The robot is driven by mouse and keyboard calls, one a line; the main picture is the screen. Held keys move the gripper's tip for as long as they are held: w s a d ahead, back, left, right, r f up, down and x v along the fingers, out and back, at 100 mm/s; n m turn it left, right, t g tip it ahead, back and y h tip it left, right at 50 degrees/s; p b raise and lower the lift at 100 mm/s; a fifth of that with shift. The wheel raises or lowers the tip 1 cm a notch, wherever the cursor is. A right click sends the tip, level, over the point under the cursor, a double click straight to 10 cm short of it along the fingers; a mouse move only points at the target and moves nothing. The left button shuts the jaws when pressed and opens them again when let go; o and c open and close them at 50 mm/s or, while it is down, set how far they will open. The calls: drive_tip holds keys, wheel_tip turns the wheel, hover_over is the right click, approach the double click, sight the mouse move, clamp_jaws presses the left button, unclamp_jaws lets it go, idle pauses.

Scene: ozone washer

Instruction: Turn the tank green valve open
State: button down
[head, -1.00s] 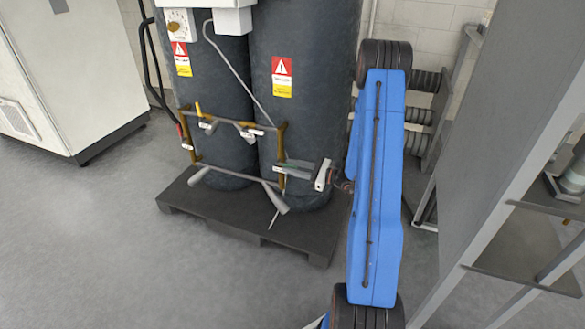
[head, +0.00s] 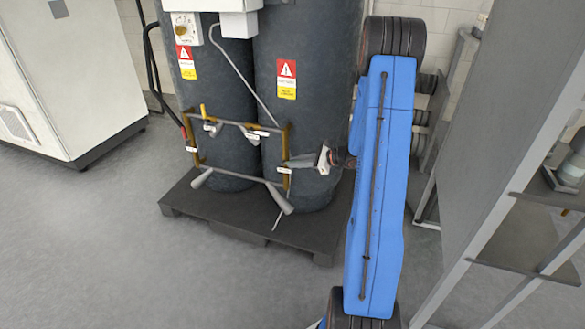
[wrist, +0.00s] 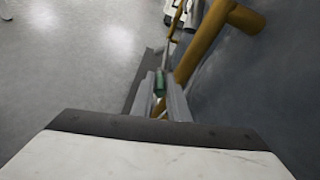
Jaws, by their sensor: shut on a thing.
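The green valve handle (wrist: 160,84) shows in the wrist view as a small green piece between the fingers of my gripper (wrist: 161,85). The fingers are shut on it. Most of the handle is hidden by the fingers. A brass pipe (wrist: 207,48) stands just beside the fingers on the right. In the head view my gripper (head: 288,163) is at the right end of the pipe frame, in front of the right dark tank (head: 308,110). The green handle cannot be made out there.
The left tank (head: 218,85) stands beside it on a dark pallet (head: 240,225). Grey and brass pipes (head: 236,181) cross in front of both. A pale cabinet (head: 75,80) is at left and a grey shelf frame (head: 500,160) at right. The floor in front is clear.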

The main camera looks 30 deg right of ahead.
sight(283, 162)
drive_tip(key=r+g+h, duration=0.1)
drive_tip(key=w+g+h, duration=0.1)
drive_tip(key=a+r+g+h, duration=0.1)
drive_tip(key=g, duration=0.1)
drive_tip(key=shift+w+r, duration=0.25)
drive_tip(key=shift+r, duration=0.1)
drive_tip(key=shift+w+a+r+g+h, duration=0.3)
drive_tip(key=shift+w+g+h, duration=0.1)
drive_tip(key=shift+g+h, duration=0.35)
drive_tip(key=shift+w+a+r+g+h, duration=0.3)
drive_tip(key=shift+g+h, duration=0.25)
drive_tip(key=shift+g, duration=0.3)
drive_tip(key=shift+w, duration=0.1)
drive_tip(key=c, duration=1.7)
unclamp_jaws()
drive_tip(key=shift+a, duration=0.1)
drive_tip(key=shift+f, duration=0.1)
